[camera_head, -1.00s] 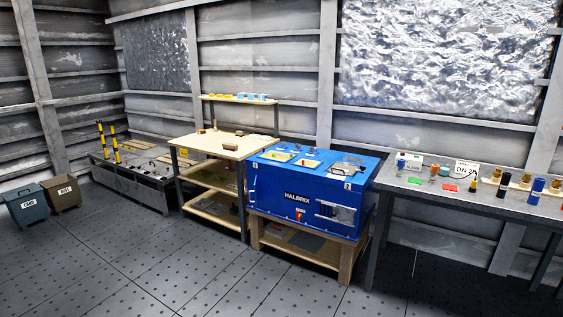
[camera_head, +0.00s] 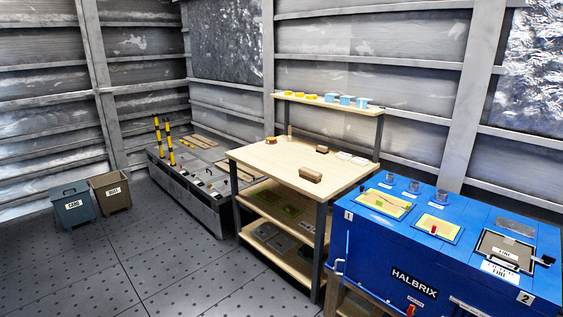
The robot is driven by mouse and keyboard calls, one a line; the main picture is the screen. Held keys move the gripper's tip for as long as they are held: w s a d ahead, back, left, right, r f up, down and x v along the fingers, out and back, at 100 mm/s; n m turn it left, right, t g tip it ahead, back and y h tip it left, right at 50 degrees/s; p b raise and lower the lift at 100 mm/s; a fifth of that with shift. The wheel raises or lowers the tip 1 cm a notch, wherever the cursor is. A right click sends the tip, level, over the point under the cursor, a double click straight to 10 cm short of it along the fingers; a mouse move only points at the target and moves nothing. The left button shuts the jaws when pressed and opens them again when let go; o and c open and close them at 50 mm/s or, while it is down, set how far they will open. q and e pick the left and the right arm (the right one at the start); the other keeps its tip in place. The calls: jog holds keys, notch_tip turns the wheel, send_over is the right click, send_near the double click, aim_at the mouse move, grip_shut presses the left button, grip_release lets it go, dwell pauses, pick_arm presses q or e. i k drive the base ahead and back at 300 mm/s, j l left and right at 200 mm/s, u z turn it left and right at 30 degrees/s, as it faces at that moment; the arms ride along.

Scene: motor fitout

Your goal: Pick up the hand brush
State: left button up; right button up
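Neither of my grippers is in view. A wooden workbench (camera_head: 262,158) stands in the middle of the picture. A brown oblong object (camera_head: 311,174) lies on its top near the front edge and may be the hand brush, but it is too small to be sure. A smaller dark brown object (camera_head: 322,149) lies farther back on the same top. A small upright wooden piece (camera_head: 289,131) and a red and yellow item (camera_head: 271,140) are at the back left of the top.
A blue HALBRIX machine (camera_head: 395,256) stands right of the workbench. A raised shelf (camera_head: 330,104) carries yellow and blue containers. A low grey bench (camera_head: 196,190) with yellow-black posts and two bins (camera_head: 72,205) are at left. The floor (camera_head: 170,270) in front is clear.

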aim_at(314, 176)
jog(key=i+u, duration=0.2)
jog(key=i, duration=1.8)
